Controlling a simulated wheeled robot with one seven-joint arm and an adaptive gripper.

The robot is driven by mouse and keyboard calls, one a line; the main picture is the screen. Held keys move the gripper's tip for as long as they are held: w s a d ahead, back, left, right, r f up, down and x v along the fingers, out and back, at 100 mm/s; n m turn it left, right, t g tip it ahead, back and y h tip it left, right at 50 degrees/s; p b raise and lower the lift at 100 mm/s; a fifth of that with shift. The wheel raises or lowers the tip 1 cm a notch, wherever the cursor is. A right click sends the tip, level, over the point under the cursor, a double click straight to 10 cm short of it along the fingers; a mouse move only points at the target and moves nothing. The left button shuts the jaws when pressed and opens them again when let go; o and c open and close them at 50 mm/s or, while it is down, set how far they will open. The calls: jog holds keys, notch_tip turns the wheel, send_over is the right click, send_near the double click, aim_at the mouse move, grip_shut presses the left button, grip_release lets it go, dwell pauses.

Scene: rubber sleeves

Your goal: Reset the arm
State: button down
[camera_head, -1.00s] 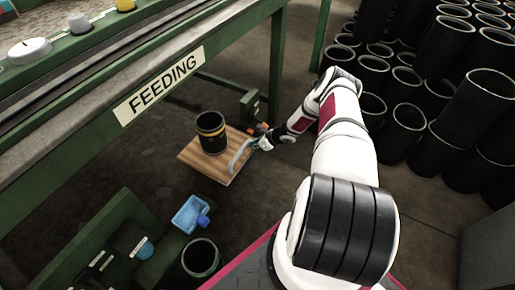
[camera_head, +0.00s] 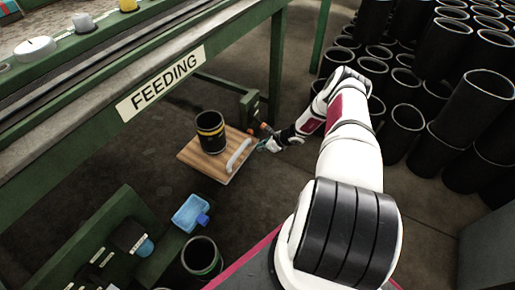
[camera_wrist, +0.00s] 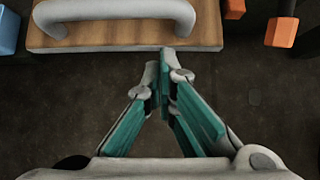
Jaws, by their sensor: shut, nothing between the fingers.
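My gripper (camera_head: 268,145) is shut and empty, just right of a wooden board with a pale grey handle (camera_head: 238,155) in the head view. In the wrist view my gripper's teal-padded fingers (camera_wrist: 168,62) meet at their tips, over dark floor. The handle (camera_wrist: 115,12) lies beyond the fingertips at the top left, and the fingers are not around it. The wooden board (camera_head: 190,156) bears a black sleeve with a yellow band (camera_head: 210,132) standing upright. The board's near edge (camera_wrist: 120,40) shows in the wrist view.
A green bench with a FEEDING sign (camera_head: 158,86) stands at the left. Many black sleeves (camera_head: 470,105) stand at the right. A blue container (camera_head: 190,213) and another black sleeve (camera_head: 202,258) are at the lower left. Orange parts (camera_wrist: 281,32) are at the wrist view's upper right.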

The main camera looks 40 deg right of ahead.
jog(key=p+v, duration=0.3)
jog(key=v, duration=0.6)
jog(key=shift+r+p, duration=0.3)
jog(key=shift+p, duration=0.1)
jog(key=shift+d, duration=0.1)
